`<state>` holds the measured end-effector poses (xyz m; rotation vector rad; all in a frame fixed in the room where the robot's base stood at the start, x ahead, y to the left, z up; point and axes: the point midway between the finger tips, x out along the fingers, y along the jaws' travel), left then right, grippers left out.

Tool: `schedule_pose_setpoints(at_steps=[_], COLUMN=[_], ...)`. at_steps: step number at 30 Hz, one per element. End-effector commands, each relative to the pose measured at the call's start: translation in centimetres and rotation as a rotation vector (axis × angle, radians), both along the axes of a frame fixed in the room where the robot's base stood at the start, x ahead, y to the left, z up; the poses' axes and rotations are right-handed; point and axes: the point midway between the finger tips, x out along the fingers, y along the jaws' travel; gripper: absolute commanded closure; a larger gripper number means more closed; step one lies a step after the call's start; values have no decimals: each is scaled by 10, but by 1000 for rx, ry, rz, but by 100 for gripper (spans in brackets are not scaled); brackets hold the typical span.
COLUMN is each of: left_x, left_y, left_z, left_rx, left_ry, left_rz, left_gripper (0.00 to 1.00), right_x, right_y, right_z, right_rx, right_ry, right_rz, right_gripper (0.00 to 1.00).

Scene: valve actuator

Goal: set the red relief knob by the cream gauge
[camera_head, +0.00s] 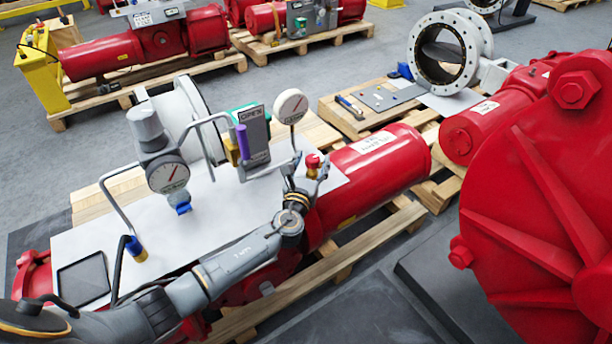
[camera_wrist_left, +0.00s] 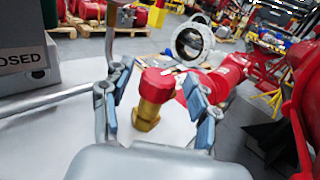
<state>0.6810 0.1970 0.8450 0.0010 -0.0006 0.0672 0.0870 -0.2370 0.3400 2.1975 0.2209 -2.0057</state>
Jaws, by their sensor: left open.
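The red relief knob (camera_head: 313,161) sits on a brass body near the right edge of the grey panel (camera_head: 200,205). In the left wrist view the red knob (camera_wrist_left: 157,84) stands between the two blue-padded fingers, with its brass part below. My left gripper (camera_head: 308,172) is open around the knob, and I see a gap on both sides of it. The cream gauge (camera_head: 290,106) stands on a stem just above and left of the knob in the head view. Its needle is too small to read exactly. My right gripper is not in view.
A second gauge (camera_head: 168,174) with a grey regulator and bent pipes stands at the left of the panel. A grey indicator box (camera_head: 254,134) is behind the gripper. A red actuator cylinder (camera_head: 375,160) lies right of the knob. A large red housing (camera_head: 545,210) fills the right side.

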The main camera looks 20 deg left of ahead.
Motion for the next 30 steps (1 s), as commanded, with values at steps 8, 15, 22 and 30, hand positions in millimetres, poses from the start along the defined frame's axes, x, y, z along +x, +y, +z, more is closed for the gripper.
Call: schedule_pose_setpoints(at_steps=[8, 15, 22, 30], left_x=[-57, -96, -107, -107], left_y=[-4, -6, -7, -7], left_z=[-2, -1, 0, 0], left_rx=[-1, 0, -1, -1], left_ry=[4, 2, 1, 1], left_rz=[-2, 1, 1, 1], left_gripper=[41, 41, 41, 41], right_x=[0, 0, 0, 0], right_y=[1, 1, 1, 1], right_z=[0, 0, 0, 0], right_rx=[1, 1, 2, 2], right_ry=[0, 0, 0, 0], right_rz=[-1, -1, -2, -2], right_gripper=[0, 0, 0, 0])
